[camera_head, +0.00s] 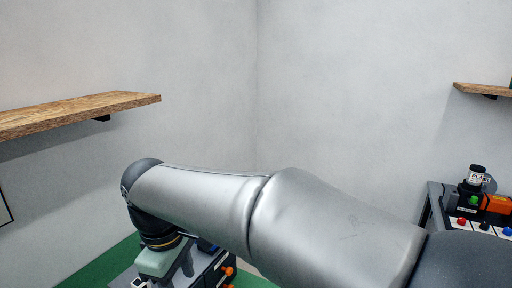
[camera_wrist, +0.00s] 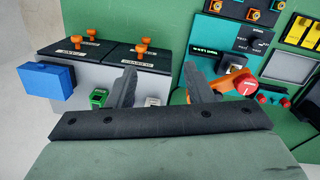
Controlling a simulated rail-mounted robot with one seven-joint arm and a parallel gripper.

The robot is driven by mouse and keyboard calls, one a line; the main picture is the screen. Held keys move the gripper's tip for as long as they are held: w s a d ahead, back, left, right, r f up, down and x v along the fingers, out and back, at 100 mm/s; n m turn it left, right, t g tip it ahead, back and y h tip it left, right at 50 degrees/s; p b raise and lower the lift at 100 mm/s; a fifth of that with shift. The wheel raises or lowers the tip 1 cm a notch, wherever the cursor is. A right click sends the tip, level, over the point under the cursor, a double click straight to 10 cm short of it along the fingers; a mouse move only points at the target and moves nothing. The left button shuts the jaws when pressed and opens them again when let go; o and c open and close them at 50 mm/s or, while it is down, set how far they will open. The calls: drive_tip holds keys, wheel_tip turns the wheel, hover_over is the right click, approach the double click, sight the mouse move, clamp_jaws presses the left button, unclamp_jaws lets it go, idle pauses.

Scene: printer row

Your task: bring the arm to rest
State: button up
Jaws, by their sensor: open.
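My arm stretches across the lower middle of the head view and bends down at its left end. My gripper (camera_wrist: 159,82) is open in the wrist view, with its two dark fingers apart and nothing between them. Its pale green-grey hand (camera_head: 158,262) shows low in the head view, where the fingertips cannot be made out. Whether the fingers touch anything cannot be told.
A blue box (camera_wrist: 46,80) sits at the grey unit's left side. An orange handle with a red disc (camera_wrist: 245,87) is close to the right finger. Wooden shelves (camera_head: 80,112) are on the walls. A bench with coloured buttons (camera_head: 484,228) stands far right. The upper middle is clear.

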drive_tip(key=w+d+f+m, duration=0.1)
drive_tip(key=d+f+m, duration=0.15)
drive_tip(key=d, duration=0.45)
drive_tip(key=w+d+f+m, duration=0.1)
drive_tip(key=d+m, duration=0.2)
drive_tip(key=d, duration=0.4)
drive_tip(key=s+d+f+m, duration=0.4)
drive_tip(key=s+d+m, duration=0.1)
drive_tip(key=d, duration=0.4)
drive_tip(key=s+d+f+m, duration=0.5)
drive_tip(key=d, duration=0.4)
drive_tip(key=shift+d+m+y, duration=0.3)
drive_tip(key=shift+m+y, duration=0.05)
drive_tip(key=shift+y, duration=0.05)
